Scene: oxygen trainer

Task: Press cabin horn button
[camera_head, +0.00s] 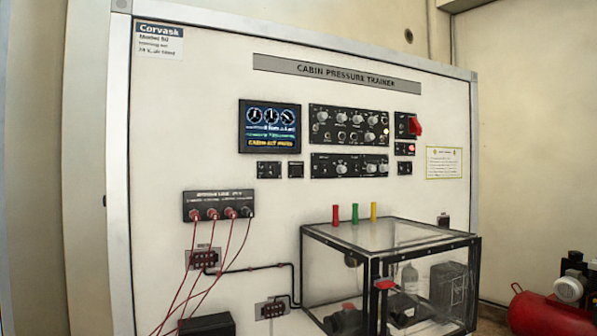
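The Cabin Pressure Trainer panel (200,120) is a white upright board in a metal frame. No label reading horn is legible, so I cannot tell which control is the cabin horn button. Candidate small black modules sit below the display (270,126): one wider module (268,170) and one square module (295,169) beside it. My gripper is not in view.
A clear box (385,240) with a dark frame juts out below the controls, with red, green and yellow upright pieces on top. Red cables (182,275) hang from a terminal block (218,205) at lower left. A red tank (550,315) stands at lower right.

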